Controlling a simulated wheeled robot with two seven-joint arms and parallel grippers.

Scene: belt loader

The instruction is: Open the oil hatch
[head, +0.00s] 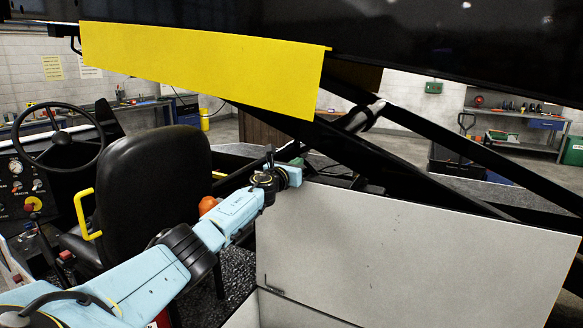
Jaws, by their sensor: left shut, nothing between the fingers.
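A large pale grey panel (410,265) with a thin yellow right edge stands upright at the lower right; it looks like the hatch cover, but I cannot tell for sure. A black L-shaped fitting (272,286) is near its lower left corner. My left arm reaches in from the lower left. My left gripper (288,174) is at the panel's top left corner, shut and empty; its fingertips are hard to make out. I cannot tell whether it touches the panel. My right gripper is out of view.
A black seat (155,175) and a steering wheel (58,135) stand at the left, with a yellow handle (87,214) beside the seat. A yellow-faced beam (205,65) and dark diagonal struts cross above the panel. Workbenches (515,140) stand far back.

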